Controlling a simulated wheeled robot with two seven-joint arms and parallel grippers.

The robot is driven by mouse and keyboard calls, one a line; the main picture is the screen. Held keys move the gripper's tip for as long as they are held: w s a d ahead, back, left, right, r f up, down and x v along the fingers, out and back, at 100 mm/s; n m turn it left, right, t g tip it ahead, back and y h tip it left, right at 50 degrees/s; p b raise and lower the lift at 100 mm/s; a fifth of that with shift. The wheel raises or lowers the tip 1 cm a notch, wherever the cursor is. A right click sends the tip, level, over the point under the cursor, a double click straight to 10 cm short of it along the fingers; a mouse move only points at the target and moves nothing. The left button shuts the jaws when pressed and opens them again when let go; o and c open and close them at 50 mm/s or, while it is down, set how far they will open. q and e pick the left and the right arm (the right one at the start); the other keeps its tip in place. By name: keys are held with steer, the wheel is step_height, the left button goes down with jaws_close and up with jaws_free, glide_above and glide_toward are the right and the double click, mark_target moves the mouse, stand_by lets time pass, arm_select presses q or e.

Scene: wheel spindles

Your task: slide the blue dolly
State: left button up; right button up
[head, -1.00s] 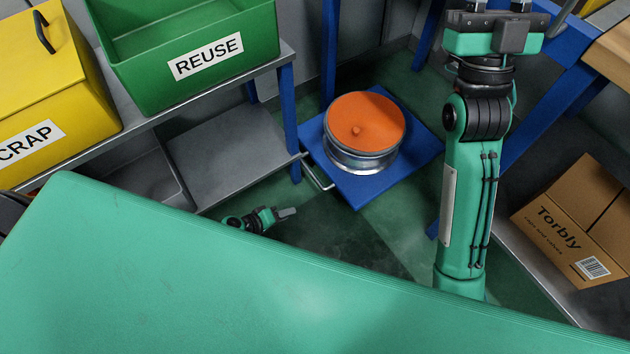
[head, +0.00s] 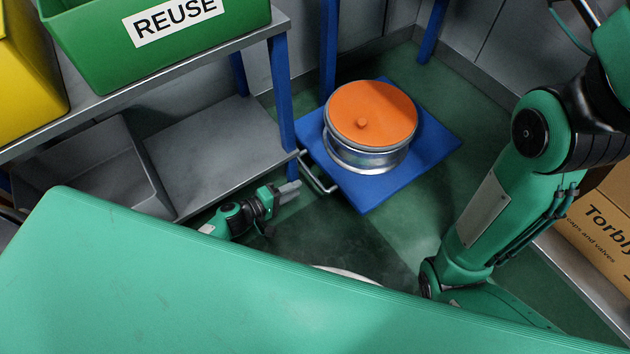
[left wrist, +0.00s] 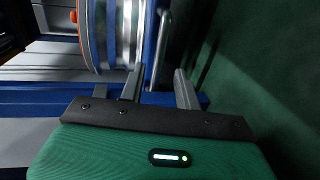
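The blue dolly (head: 428,140) is a flat square platform on the green floor, past the shelf end. A silver wheel (head: 365,158) with an orange top (head: 372,112) sits on it. A metal handle (head: 318,178) sticks out from its near left side. My left gripper (head: 290,188) is low, close to the handle, with its fingers pointing toward it. In the left wrist view my left gripper's fingers (left wrist: 160,86) are apart, and the handle (left wrist: 161,42) appears between and beyond them. I cannot tell contact. My right arm is at the right, its gripper out of view.
A grey shelf (head: 215,150) with blue legs stands left, bearing a green REUSE bin (head: 100,60) and a yellow bin (head: 25,90). A Torbly box (head: 600,225) is at the right. Floor right of the dolly is clear. My green body covers the foreground.

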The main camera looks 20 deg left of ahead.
mark_target(315, 178)
arm_select(q)
steer(key=shift+b+x, duration=1.35)
steer(key=shift+x, duration=2.95)
steer(key=shift+c, duration=0.2)
jaws_close()
